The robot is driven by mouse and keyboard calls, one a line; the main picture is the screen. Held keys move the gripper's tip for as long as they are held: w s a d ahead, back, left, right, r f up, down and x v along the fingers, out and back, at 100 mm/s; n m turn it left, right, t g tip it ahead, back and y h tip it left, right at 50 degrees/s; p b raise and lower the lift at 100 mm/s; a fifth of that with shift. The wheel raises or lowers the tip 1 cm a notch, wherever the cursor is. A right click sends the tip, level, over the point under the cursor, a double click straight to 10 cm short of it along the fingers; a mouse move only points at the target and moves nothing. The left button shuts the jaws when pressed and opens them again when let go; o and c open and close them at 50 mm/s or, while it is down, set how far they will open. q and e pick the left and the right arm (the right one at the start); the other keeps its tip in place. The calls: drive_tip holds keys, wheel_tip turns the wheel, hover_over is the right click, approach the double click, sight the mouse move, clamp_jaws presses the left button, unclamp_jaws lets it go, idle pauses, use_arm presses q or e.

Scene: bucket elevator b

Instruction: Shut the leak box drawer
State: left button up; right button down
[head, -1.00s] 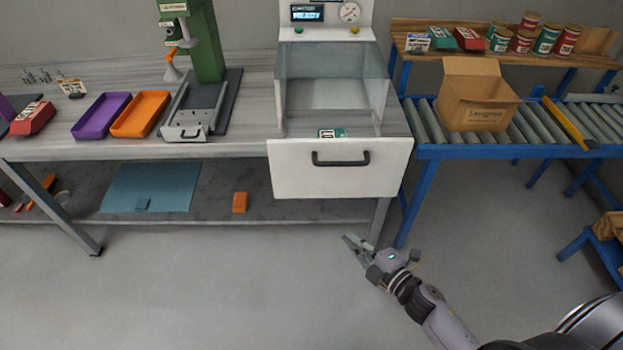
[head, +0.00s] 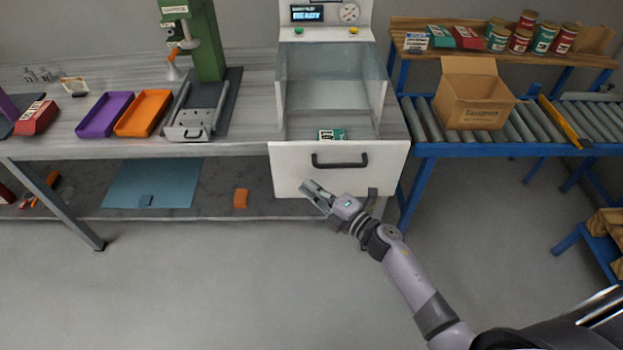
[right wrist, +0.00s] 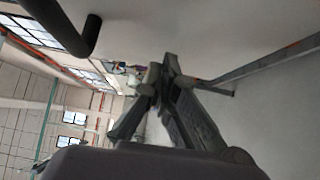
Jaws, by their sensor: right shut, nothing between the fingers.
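The leak box drawer (head: 285,172) stands pulled out at the front of the bench, with a white front panel and a black bar handle (head: 340,164). A small green and white packet (head: 332,135) lies inside it. My right gripper (head: 309,188) is shut and empty, in front of the lower part of the drawer front, below the handle. In the right wrist view its fingers (right wrist: 168,75) are together, and the dark handle (right wrist: 88,38) shows at the upper left. Whether the fingers touch the panel cannot be told. My left gripper is not in view.
Purple (head: 104,115) and orange (head: 143,113) trays and a green press (head: 205,45) stand on the bench at left. A roller conveyor (head: 440,130) with an open cardboard box (head: 474,105) is at right. The floor in front is clear.

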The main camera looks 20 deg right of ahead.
drive_tip(key=shift+w+d, duration=0.3)
drive_tip(key=shift+w, duration=0.55)
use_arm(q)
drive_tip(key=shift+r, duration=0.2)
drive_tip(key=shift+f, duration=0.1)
